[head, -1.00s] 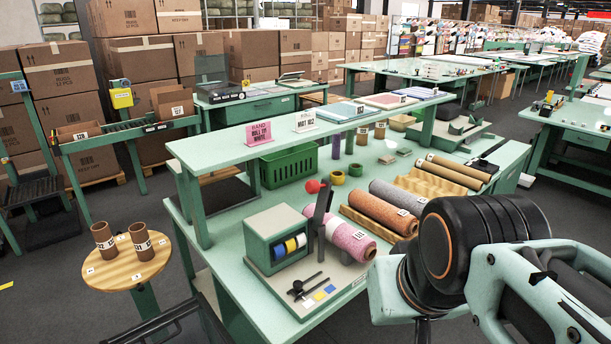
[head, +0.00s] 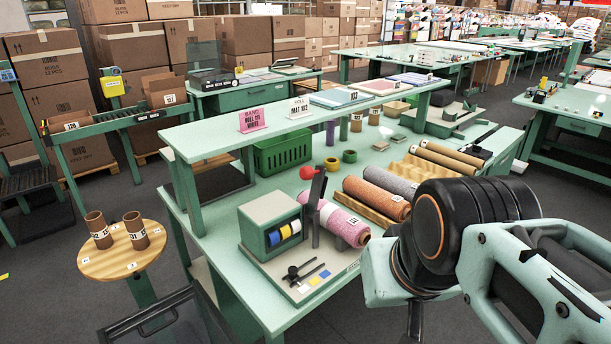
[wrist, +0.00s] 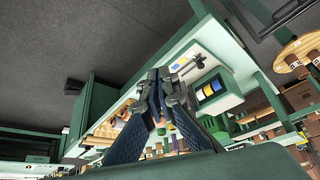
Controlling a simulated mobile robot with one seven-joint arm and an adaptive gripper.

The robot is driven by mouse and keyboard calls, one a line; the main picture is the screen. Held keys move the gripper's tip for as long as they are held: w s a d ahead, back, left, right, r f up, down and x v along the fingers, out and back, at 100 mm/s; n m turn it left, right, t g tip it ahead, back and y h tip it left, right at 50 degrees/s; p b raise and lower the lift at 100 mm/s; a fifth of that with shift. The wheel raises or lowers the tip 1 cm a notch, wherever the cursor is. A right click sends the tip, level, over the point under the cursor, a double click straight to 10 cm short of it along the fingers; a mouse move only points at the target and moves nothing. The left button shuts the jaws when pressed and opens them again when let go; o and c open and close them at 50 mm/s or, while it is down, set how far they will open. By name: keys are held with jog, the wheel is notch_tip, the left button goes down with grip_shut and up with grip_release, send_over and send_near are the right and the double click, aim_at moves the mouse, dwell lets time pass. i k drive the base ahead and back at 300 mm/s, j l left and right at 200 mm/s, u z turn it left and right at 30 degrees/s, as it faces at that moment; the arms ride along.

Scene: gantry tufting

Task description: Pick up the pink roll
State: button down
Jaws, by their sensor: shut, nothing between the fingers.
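The pink roll (head: 346,226) lies on the green table, at the near right end of the machine with coloured spools (head: 272,231). It has a white numbered label and looks speckled pink. My gripper shows in the wrist view (wrist: 163,82) with its fingers shut and nothing between them. In the head view only a dark part of it shows below my wrist at the bottom edge, right of and nearer than the pink roll. The gripper is apart from the roll. In the wrist view I cannot make out the pink roll clearly.
An orange-brown roll (head: 377,198) and a grey roll (head: 390,181) lie just behind, beside a wooden rack. A green basket (head: 283,152) is farther back. A round stand (head: 120,262) holds two brown tubes.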

aim_at(350, 228)
jog(key=i+l+u, duration=0.1)
jog(key=l, duration=0.25)
jog(key=i+l+u, duration=0.1)
jog(key=l, duration=0.25)
jog(key=i+l+u, duration=0.1)
jog(key=i+l, duration=0.15)
jog(key=i+l+u, duration=0.1)
jog(key=l, duration=0.4)
jog(key=i+l+u, duration=0.1)
jog(key=l, duration=0.25)
jog(key=i+l+u, duration=0.1)
jog(key=l, duration=0.3)
jog(key=i, duration=0.05)
